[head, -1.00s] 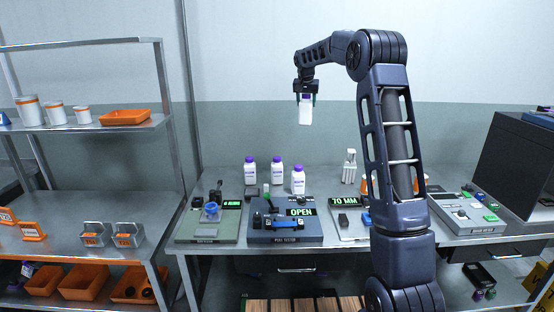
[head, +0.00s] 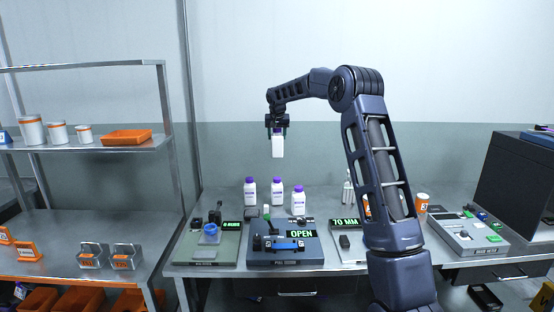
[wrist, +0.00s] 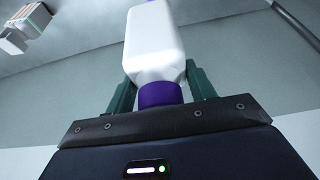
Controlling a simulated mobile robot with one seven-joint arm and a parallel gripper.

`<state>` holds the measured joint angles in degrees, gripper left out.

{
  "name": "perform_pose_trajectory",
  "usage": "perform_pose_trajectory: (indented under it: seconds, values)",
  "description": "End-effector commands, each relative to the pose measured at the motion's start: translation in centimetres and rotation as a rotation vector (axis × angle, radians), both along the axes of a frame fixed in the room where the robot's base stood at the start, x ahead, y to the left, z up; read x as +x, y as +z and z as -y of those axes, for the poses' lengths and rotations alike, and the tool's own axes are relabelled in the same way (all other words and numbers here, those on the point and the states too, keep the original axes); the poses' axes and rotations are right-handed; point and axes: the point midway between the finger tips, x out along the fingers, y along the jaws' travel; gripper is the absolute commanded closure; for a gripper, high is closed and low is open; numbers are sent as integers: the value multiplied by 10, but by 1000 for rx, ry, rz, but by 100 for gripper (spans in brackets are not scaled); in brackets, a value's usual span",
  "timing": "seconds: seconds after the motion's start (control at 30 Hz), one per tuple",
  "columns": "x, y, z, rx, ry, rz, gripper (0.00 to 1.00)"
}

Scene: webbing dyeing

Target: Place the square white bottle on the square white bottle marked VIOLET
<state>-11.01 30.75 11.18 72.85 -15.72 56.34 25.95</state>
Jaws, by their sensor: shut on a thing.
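My gripper (head: 277,132) is shut on a square white bottle (head: 278,148), which hangs upright in the air above the bench. In the wrist view the held bottle (wrist: 155,45) has its purple cap toward my gripper, between the green fingers. Below stand three white bottles with purple caps: a left one (head: 250,194), a middle one (head: 277,193) and a front right one (head: 298,203). The held bottle is roughly over the middle one in the picture, clearly apart from it. Their label text is too small to read, so I cannot tell which is marked VIOLET.
A grey device with an OPEN display (head: 284,253) stands in front of the bottles. A green-based device (head: 207,252) is to its left, and a 70 MM device (head: 345,245) to its right. A white rack (head: 347,190) stands behind. The air around the held bottle is clear.

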Motion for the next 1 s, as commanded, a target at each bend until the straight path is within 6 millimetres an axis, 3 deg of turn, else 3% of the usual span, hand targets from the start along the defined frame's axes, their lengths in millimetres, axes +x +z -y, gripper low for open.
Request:
perform_pose_trajectory:
  seconds: [0.1, 0.3, 0.57, 0.83, 1.0]
  values:
    - [0, -26, 1, -1, 1, -1, 82]
    - [0, -58, 0, 0, 0, 0, 82]
    - [0, -73, 0, 0, 0, 0, 82]
    - [0, -106, 0, 0, 1, 0, 82]
    - [0, -110, 0, 0, 0, 2, 82]
